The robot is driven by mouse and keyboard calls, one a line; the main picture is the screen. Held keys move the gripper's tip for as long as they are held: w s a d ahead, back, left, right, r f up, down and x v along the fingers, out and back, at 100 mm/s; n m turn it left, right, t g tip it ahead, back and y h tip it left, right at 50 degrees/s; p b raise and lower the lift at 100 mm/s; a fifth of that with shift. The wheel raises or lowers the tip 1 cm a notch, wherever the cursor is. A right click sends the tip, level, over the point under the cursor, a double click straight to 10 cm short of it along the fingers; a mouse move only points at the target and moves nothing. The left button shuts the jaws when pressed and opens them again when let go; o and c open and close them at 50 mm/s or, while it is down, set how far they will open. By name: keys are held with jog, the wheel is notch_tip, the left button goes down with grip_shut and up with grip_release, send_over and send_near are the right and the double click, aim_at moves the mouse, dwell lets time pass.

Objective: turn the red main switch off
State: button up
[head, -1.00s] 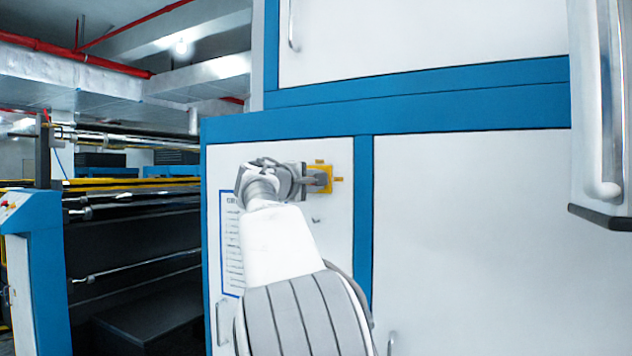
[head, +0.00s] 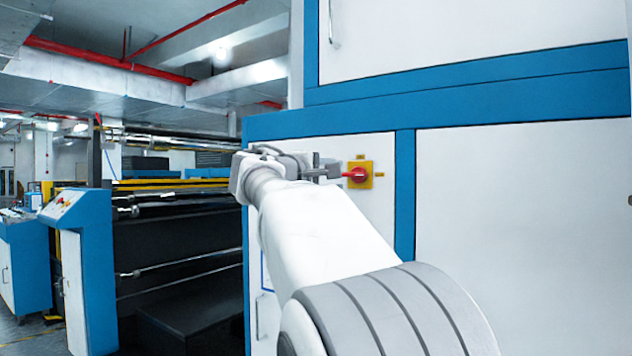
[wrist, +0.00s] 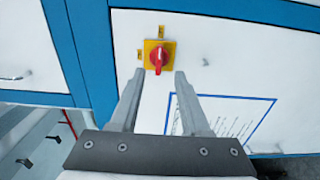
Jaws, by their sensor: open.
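The red main switch (head: 357,175) is a rotary knob on a yellow square plate (head: 367,182) on the white cabinet panel. In the wrist view the red knob (wrist: 157,58) shows fully, its long grip running up and down the picture, on the yellow plate (wrist: 167,47). My gripper (head: 333,171) is open and empty, just left of the knob in the head view. In the wrist view my gripper's (wrist: 159,74) two fingertips lie either side of the knob's lower end. They appear short of the panel; the exact gap cannot be told.
A blue-framed notice (wrist: 222,118) is on the same panel. A blue cabinet post (head: 405,190) stands right of the switch. Black roller machinery (head: 185,260) and a blue-white control console (head: 80,240) are at left.

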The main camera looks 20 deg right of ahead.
jog(key=v, duration=0.6)
jog(key=shift+s+a, duration=0.2)
jog(key=shift+a, duration=0.1)
jog(key=s+d+f+m+g+y, duration=0.1)
jog(key=s+d+f+g+y, duration=0.1)
jog(key=s+f+y, duration=0.5)
jog(key=s+d+f+m+g, duration=0.15)
jog(key=s+f, duration=0.35)
jog(key=f, duration=0.6)
jog(key=s+a+f+m+g+y, duration=0.1)
jog(key=s+a+f+m+y, duration=0.3)
jog(key=s+f, duration=0.6)
jog(key=s+a+f+m+g+y, duration=0.1)
jog(key=s+a+f+y, duration=0.2)
jog(key=s+a+f, duration=0.5)
notch_tip(320, 180, up, 17)
jog(key=s+d+p, duration=0.1)
jog(key=d+p, duration=0.1)
jog(key=p, duration=1.6)
jog(key=shift+d+f, duration=0.15)
